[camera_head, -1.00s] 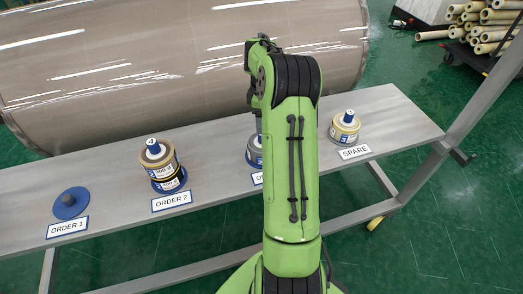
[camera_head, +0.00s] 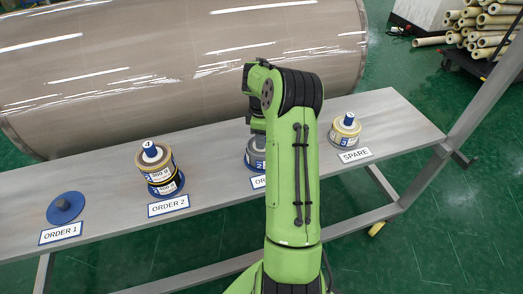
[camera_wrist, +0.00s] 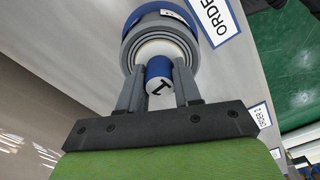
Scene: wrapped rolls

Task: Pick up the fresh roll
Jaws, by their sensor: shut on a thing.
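My gripper (camera_wrist: 159,69) is shut on the blue core plug (camera_wrist: 158,88) marked "1". The plug stands out of a grey-wrapped roll (camera_wrist: 164,46), seen end-on with pale inner rings and a blue band. In the head view my arm hides most of this roll (camera_head: 254,152), which sits on the bench behind a half-covered "OR..." card. Another roll (camera_head: 346,132) with a blue plug stands at the SPARE card. At ORDER 2 a roll (camera_head: 154,165) with a blue plug sits on top of another. Which roll is the fresh one cannot be told.
The grey bench (camera_head: 110,192) carries an empty blue disc with a short grey post (camera_head: 66,207) at ORDER 1. A large brown cylinder (camera_head: 180,70) lies behind the bench. A grey slanted post (camera_head: 480,105) stands at the right end.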

